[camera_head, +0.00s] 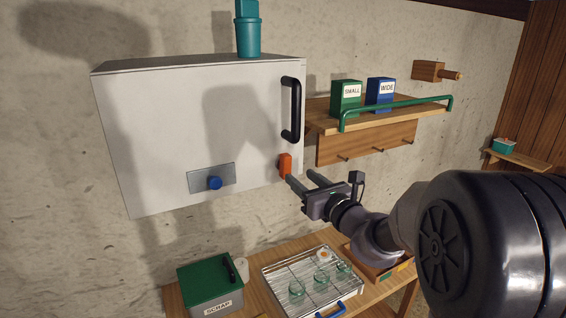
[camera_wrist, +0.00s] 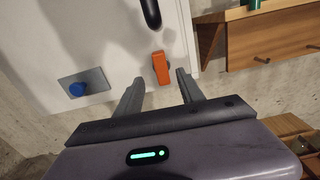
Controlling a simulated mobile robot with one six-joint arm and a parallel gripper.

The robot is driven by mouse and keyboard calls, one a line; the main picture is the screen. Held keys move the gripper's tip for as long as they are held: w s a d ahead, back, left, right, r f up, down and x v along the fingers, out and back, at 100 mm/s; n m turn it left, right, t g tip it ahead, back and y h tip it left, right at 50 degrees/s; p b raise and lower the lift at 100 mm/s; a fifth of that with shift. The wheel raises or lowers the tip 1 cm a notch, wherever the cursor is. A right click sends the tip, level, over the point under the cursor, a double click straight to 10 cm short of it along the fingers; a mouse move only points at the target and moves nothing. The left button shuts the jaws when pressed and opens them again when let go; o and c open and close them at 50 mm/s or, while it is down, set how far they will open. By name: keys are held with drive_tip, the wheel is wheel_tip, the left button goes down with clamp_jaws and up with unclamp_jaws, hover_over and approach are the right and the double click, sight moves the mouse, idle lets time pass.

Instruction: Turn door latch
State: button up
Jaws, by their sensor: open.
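The door latch is an orange upright block (camera_head: 285,165) low on the right edge of the white cabinet's door (camera_head: 200,120). In the wrist view the orange latch (camera_wrist: 161,67) stands upright, slightly tilted, just beyond my fingertips. My gripper (camera_head: 301,178) is open and empty at the lower right of the latch. In the wrist view its two fingers (camera_wrist: 160,78) lie to the left and right of the latch, with a gap on each side. I cannot tell whether the tips reach past the latch's front face. The door is shut.
A black handle (camera_head: 291,110) stands out above the latch. A blue knob (camera_head: 215,183) on a grey plate sits left. A shelf with a green rail (camera_head: 400,109) is at the right. Below are a scrap box (camera_head: 210,285) and a wire rack (camera_head: 273,270) with glass jars.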

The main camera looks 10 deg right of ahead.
sight(288, 166)
drive_tip(key=p+x, duration=0.1)
drive_tip(key=x, duration=0.6)
drive_tip(key=shift+w, duration=0.4)
clamp_jaws()
